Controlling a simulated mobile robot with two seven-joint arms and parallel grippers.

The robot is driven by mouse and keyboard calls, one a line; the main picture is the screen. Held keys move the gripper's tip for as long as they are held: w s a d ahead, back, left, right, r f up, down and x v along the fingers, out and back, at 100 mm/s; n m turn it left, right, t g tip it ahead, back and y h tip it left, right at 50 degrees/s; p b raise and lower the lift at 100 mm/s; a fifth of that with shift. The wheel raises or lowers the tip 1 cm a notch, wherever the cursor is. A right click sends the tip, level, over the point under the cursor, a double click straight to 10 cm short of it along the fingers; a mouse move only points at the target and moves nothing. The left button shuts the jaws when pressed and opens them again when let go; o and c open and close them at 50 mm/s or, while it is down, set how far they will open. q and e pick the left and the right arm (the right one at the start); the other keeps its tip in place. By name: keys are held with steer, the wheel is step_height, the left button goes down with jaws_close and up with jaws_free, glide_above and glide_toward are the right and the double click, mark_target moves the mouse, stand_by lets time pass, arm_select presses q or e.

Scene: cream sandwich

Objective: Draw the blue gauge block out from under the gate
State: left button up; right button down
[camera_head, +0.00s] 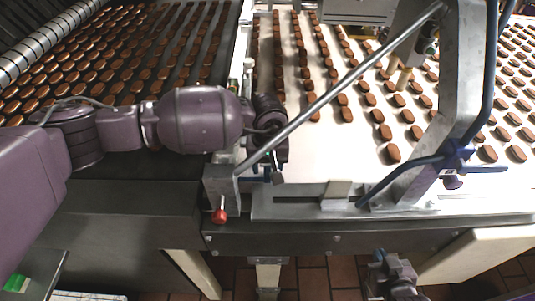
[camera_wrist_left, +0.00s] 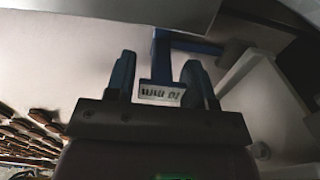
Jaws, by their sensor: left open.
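The blue gauge block (camera_wrist_left: 161,66) shows in the left wrist view as a narrow blue bar with a crosspiece at its far end and a white printed label at its near end. Its far end lies by the edge of a grey plate (camera_wrist_left: 110,14), which may be part of the gate; I cannot tell how far under it reaches. My left gripper (camera_wrist_left: 158,72) is open, with one dark finger on each side of the bar and gaps visible. In the head view my left gripper (camera_head: 274,168) is at the belt's near edge, the block mostly hidden. My right gripper (camera_head: 385,262) is low, its jaws unclear.
A slotted metal plate (camera_head: 290,201) carries a pale block (camera_head: 337,191). Brown biscuits cover the belts.

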arm_select(q)
steer(key=shift+f, duration=0.3)
arm_select(e)
steer(key=shift+f, duration=0.15)
arm_select(q)
steer(key=shift+c, duration=0.2)
steer(key=c, duration=0.5)
jaws_close()
arm_select(e)
steer(key=shift+s, duration=0.35)
arm_select(q)
steer(key=shift+d, duration=0.2)
arm_select(e)
steer(key=shift+w, duration=0.15)
